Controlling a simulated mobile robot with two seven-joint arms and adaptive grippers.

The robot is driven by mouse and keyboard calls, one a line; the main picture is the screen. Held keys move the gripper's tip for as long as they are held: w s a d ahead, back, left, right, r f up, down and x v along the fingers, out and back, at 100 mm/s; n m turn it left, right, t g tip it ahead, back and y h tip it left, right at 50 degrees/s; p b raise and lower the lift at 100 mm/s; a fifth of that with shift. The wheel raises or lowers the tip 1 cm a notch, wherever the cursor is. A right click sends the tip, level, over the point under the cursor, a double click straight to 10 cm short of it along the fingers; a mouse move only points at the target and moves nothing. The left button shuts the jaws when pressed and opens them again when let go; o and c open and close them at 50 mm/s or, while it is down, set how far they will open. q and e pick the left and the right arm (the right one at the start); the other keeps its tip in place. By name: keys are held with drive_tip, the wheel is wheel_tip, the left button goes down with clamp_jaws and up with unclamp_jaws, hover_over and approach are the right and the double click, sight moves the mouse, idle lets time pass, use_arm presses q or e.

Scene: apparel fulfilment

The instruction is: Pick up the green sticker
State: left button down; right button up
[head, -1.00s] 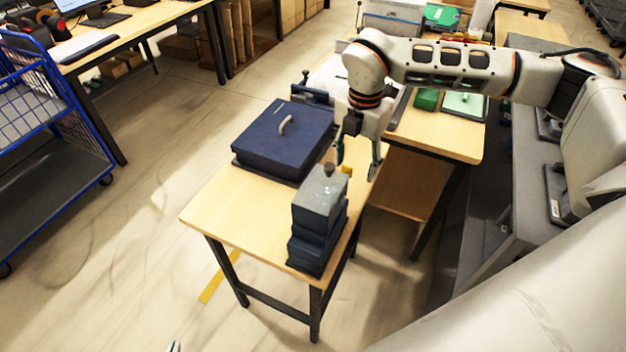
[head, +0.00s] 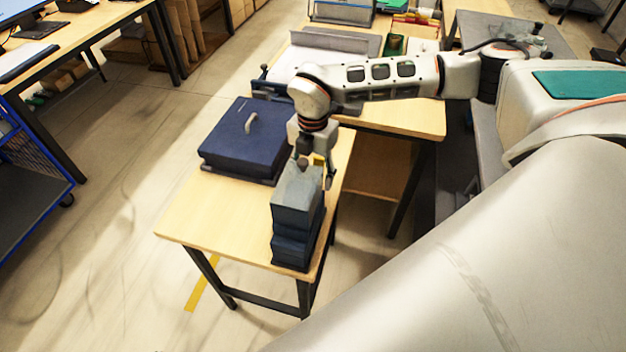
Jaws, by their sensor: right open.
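I cannot make out a green sticker for certain in the head view. A small upright green item (head: 396,44) stands on the far table, too small to identify. My right gripper (head: 315,172) points down over the near table, just behind the grey-topped stack of dark blocks (head: 297,220). Its fingers are open and partly hidden by the stack. A small yellow piece (head: 319,159) shows at the gripper, and I cannot tell whether the fingers touch it. My left gripper is out of view.
A dark blue case (head: 245,137) with a light handle lies on the near wooden table (head: 205,215), left of my right gripper. The table's front left is clear. A wire bin (head: 342,10) stands on the far table. A blue cart (head: 25,190) is at the left.

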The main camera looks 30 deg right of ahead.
drive_tip(key=shift+f, duration=0.15)
drive_tip(key=shift+f, duration=0.25)
idle(0.4)
drive_tip(key=c, duration=0.8)
